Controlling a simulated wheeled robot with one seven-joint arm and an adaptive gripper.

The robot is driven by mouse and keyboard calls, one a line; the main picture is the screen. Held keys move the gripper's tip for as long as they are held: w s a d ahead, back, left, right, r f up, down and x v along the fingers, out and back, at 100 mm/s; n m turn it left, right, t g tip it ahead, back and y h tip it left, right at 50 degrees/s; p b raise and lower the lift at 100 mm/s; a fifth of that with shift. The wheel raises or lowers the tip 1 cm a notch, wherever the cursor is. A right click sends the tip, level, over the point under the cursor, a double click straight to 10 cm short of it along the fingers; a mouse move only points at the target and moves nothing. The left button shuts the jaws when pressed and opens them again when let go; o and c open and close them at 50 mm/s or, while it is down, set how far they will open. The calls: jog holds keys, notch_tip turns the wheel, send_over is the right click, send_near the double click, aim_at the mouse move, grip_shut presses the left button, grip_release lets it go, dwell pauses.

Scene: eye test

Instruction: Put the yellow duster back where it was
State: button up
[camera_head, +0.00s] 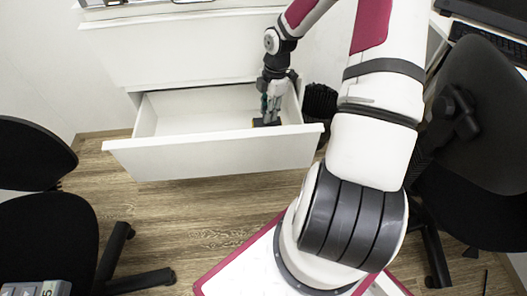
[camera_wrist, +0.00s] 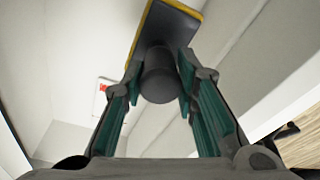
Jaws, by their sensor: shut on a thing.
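The duster (camera_wrist: 165,30), a dark block with a yellow edge and a round dark knob, is in my gripper (camera_wrist: 160,72). The green-lined fingers close around its knob in the wrist view. In the head view my gripper (camera_head: 270,112) reaches down inside the open white drawer (camera_head: 215,150), at its right end. A small dark and yellow part of the duster (camera_head: 259,122) shows just behind the drawer's front panel. I cannot tell whether the duster touches the drawer floor.
The drawer's left part looks empty in the head view. A small white item with a red mark (camera_wrist: 103,92) shows in the wrist view. Black chairs (camera_head: 45,235) stand left and right (camera_head: 480,110). A dark round object (camera_head: 318,100) stands right of the drawer.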

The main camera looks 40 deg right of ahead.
notch_tip(320, 180, down, 2)
jog(key=shift+w+f+b, duration=0.1)
jog(key=shift+f+b, duration=0.1)
jog(key=shift+b, duration=0.45)
notch_tip(320, 180, down, 10)
jog(key=b, duration=0.4)
jog(key=shift+r, duration=0.1)
jog(key=o, duration=1.1)
